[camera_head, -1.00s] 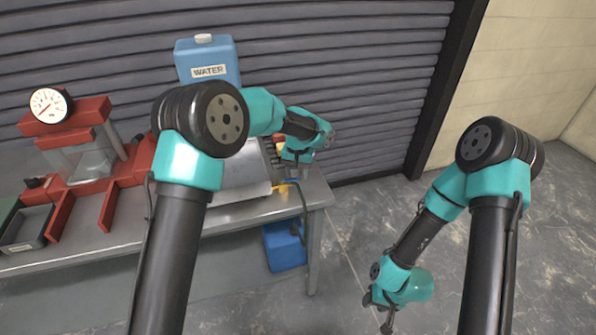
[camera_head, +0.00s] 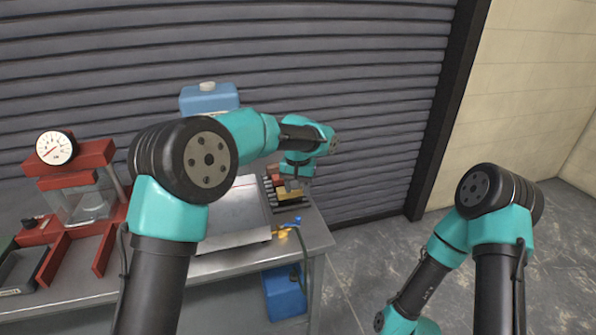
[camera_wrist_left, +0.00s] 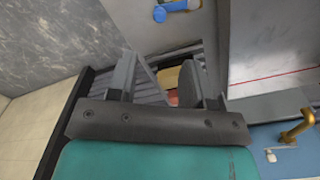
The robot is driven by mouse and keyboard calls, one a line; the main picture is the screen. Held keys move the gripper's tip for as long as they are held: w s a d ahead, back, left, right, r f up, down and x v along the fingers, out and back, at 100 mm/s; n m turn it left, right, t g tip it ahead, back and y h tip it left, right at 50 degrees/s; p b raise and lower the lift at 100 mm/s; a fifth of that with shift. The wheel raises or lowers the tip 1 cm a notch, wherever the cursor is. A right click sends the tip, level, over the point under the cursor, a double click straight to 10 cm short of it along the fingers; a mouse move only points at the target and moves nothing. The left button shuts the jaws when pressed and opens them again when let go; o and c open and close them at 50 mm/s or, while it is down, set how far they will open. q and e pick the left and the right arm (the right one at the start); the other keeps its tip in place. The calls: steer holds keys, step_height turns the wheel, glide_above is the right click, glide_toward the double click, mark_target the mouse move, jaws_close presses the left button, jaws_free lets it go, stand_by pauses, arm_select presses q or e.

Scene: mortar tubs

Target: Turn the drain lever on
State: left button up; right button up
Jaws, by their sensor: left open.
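The drain lever (camera_head: 298,221) is a small blue handle on a brass valve (camera_head: 284,232) at the front right of the metal bench. In the left wrist view the blue lever (camera_wrist_left: 175,9) shows at the top edge, beyond the fingers. My left gripper (camera_head: 293,185) is above the bench's right end, behind the lever and apart from it. In the left wrist view the fingers (camera_wrist_left: 160,78) are spread, with nothing held between them. My right gripper is outside the head view; only its arm shows.
A rack of yellow and red pieces (camera_head: 289,194) lies under my left gripper. A blue water container (camera_head: 210,97) stands behind my left arm. A red press with a gauge (camera_head: 56,148) is at left. A blue bin (camera_head: 285,293) stands below the bench. Floor at right is clear.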

arm_select(q)
step_height(320, 180, up, 6)
steer(key=shift+s+f, duration=0.1)
stand_by(0.4)
steer(key=s+a+f+n+h, duration=0.1)
steer(key=s+f+n+h, duration=0.1)
steer(key=s+f, duration=0.6)
steer(key=s+f+n+h, duration=0.2)
steer(key=s+f, duration=0.1)
steer(key=f, duration=0.8)
steer(key=s+a+f+n+h, duration=0.1)
steer(key=s+f+n+h, duration=0.15)
steer(key=s+f, duration=0.55)
steer(key=s+a+f+m+y, duration=0.1)
steer(key=s+a+f, duration=0.2)
steer(key=f, duration=0.3)
steer(key=s+a+f+m+y, duration=0.1)
steer(key=s+a+f, duration=0.1)
steer(key=a+f, duration=0.25)
steer(key=s+a+f, duration=0.3)
steer(key=s+a, duration=0.5)
steer(key=a, duration=0.3)
steer(key=shift+s+a+f+t+y, duration=0.2)
steer(key=shift+a+f+t+y, duration=0.05)
steer(key=shift+a+t+y, duration=0.15)
